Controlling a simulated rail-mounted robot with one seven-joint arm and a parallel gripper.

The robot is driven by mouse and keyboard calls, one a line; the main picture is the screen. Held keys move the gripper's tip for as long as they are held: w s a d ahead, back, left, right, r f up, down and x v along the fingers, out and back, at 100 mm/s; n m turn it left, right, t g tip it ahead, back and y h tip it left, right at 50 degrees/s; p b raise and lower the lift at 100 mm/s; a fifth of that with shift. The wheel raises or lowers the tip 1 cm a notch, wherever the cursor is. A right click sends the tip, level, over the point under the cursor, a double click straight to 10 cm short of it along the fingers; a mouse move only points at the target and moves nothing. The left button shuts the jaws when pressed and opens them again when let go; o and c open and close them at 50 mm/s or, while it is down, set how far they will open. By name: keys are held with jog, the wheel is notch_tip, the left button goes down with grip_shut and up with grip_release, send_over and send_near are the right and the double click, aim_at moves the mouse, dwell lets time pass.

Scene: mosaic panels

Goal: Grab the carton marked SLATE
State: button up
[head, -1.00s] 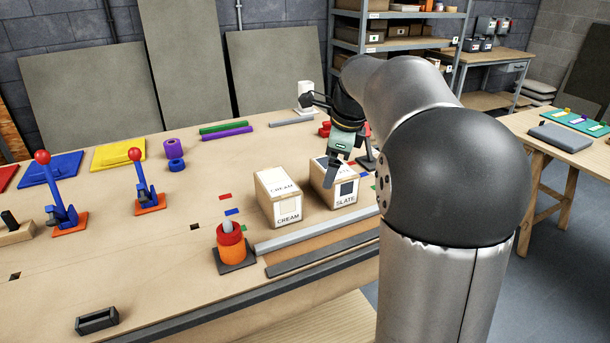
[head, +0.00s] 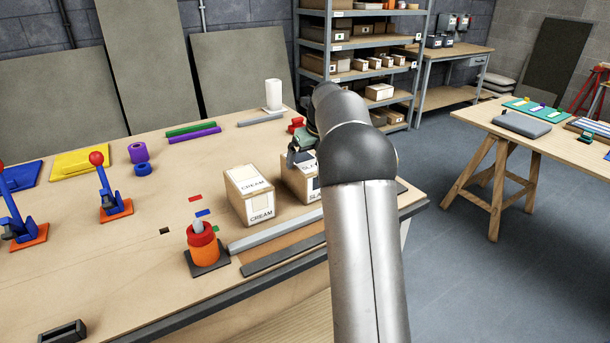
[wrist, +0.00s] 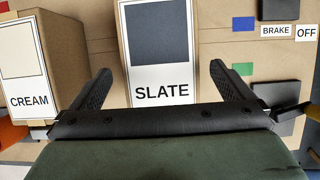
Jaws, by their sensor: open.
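The SLATE carton (wrist: 158,55) is a brown box with a white label and a dark slate square. In the wrist view it stands between the two fingers of my gripper (wrist: 158,85), which is open; I cannot tell whether either finger touches it. In the head view the SLATE carton (head: 300,184) is partly hidden by my arm. My gripper (head: 301,148) appears just above and behind its top there. The CREAM carton (head: 249,195) stands to the left of it, and it also shows in the wrist view (wrist: 25,65), outside the left finger.
A red and orange cylinder (head: 202,242) stands in front of the cartons, near a grey bar (head: 275,233) along the bench's front. Labels reading BRAKE (wrist: 275,31) and OFF (wrist: 306,32) lie right of the SLATE carton.

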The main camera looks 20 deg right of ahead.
jog(key=p+x, duration=0.1)
jog(key=x, duration=0.5)
jog(key=shift+w+f, duration=0.1)
jog(key=shift+w, duration=0.25)
jog(key=shift+f, duration=0.25)
dwell(0.3)
jog(key=c, duration=1.8)
jog(key=shift+w+r, duration=0.1)
jog(key=shift+r, duration=0.1)
jog(key=shift+c, duration=0.2)
jog(key=shift+r, duration=0.1)
